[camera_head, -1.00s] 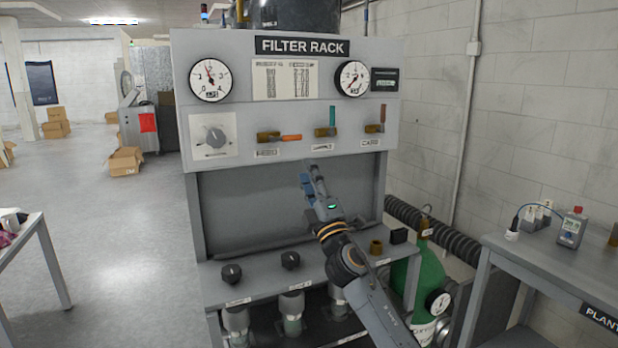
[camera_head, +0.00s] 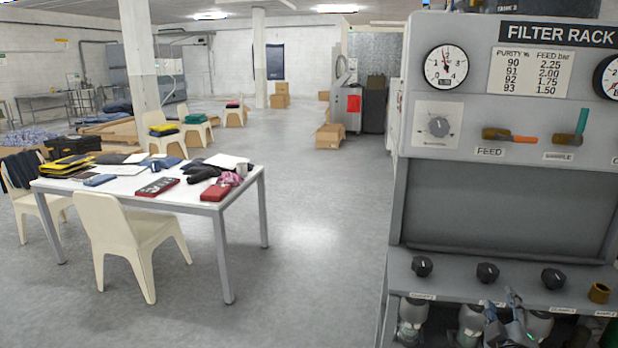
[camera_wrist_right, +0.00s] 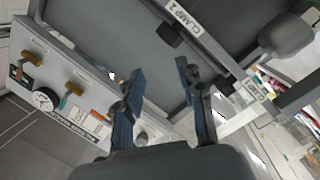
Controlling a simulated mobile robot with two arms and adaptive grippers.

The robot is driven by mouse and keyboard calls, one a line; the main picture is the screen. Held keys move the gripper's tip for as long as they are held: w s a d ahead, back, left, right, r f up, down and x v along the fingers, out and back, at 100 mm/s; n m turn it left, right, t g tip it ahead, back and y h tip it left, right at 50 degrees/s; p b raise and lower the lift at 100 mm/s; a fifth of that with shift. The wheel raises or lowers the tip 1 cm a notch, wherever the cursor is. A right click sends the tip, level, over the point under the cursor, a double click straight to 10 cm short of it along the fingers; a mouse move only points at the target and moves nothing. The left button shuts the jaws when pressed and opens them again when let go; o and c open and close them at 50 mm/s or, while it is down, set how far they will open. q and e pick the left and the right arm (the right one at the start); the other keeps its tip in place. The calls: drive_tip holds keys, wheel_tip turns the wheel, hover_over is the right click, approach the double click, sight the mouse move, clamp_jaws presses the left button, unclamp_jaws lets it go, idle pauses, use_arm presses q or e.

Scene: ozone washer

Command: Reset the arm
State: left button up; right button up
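My right gripper (camera_head: 512,318) shows at the bottom of the head view, low in front of the filter rack (camera_head: 500,205). In the right wrist view its two blue-padded fingers (camera_wrist_right: 160,82) are spread apart with nothing between them. The arm behind the gripper is mostly cut off by the lower edge of the head view. The rack also shows in the wrist view, tilted, with a dark knob beside the CLAMP 2 label (camera_wrist_right: 186,18). My left gripper is not in view.
The rack carries a gauge (camera_head: 445,67), an orange FEED handle (camera_head: 510,137) and a row of black knobs (camera_head: 487,272). A white table (camera_head: 190,193) with cloths and boxes stands left, with a cream chair (camera_head: 130,235) before it. The floor between table and rack is clear.

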drive_tip(key=s+a+f+m+g+y, duration=0.2)
drive_tip(key=s+a+f+g, duration=0.25)
drive_tip(key=s+f, duration=0.4)
drive_tip(key=s+a+f+m+g+y, duration=0.1)
drive_tip(key=s+a+f+g+y, duration=0.15)
drive_tip(key=s+a+f, duration=0.4)
drive_tip(key=s+a+f+m+g+y, duration=0.1)
drive_tip(key=s+a+f+g+y, duration=0.2)
drive_tip(key=s, duration=0.5)
drive_tip(key=s+a+f+g, duration=0.3)
drive_tip(key=s+a+f, duration=0.15)
drive_tip(key=s, duration=0.45)
wheel_tip(320, 180, down, 27)
drive_tip(key=s, duration=0.1)
drive_tip(key=s+d+f+g, duration=0.2)
drive_tip(key=s+f, duration=1.3)
drive_tip(key=s, duration=0.1)
drive_tip(key=shift+s+d+f, duration=0.15)
drive_tip(key=shift+s+d, duration=0.1)
drive_tip(key=shift+d, duration=0.15)
